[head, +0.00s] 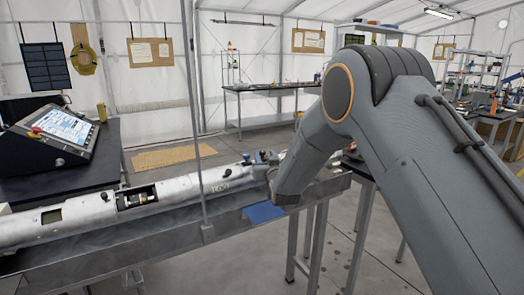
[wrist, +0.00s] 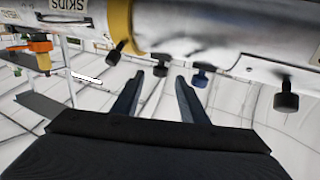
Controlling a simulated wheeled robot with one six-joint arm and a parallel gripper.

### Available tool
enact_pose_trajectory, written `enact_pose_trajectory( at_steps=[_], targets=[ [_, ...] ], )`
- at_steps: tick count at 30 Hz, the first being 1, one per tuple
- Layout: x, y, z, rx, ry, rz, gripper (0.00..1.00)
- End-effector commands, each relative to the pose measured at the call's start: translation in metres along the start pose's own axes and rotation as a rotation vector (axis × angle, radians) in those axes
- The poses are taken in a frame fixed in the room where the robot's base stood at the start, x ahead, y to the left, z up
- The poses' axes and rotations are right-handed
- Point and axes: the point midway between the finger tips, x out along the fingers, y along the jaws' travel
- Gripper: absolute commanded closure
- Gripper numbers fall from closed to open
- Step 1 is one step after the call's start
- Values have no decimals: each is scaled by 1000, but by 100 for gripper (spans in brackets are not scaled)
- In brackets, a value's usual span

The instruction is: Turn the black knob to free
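Several black knobs stick out of a long silver tube (wrist: 215,30). In the wrist view one black knob (wrist: 160,70) appears between my two fingertips, at about their level in the picture; I cannot tell the gap in depth. Another black knob (wrist: 117,50) is to its left by a yellow band, and one (wrist: 286,98) is far right. A dark blue knob (wrist: 200,76) is just right of my right finger. My gripper (wrist: 159,77) is open, its fingers apart, with nothing seen gripped. In the head view my arm hides the gripper and the tube's far end.
The tube (head: 75,218) lies along a grey metal bench (head: 110,250), with a thin upright pole (head: 193,110) in front. A control console (head: 62,130) stands at left. A blue pad (head: 265,212) is near my arm. Open floor lies in front of the bench.

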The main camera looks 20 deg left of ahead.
Motion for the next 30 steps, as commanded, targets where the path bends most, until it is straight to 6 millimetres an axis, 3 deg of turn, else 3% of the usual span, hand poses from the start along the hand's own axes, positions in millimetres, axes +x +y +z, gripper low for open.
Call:
enact_pose_trajectory(
  at_steps=[10,23,30],
  targets=[
    [44,1,-1,1,2,0,61],
    [52,1,0,1,1,0,61],
    [52,0,-1,1,1,-1,99]
  ],
)
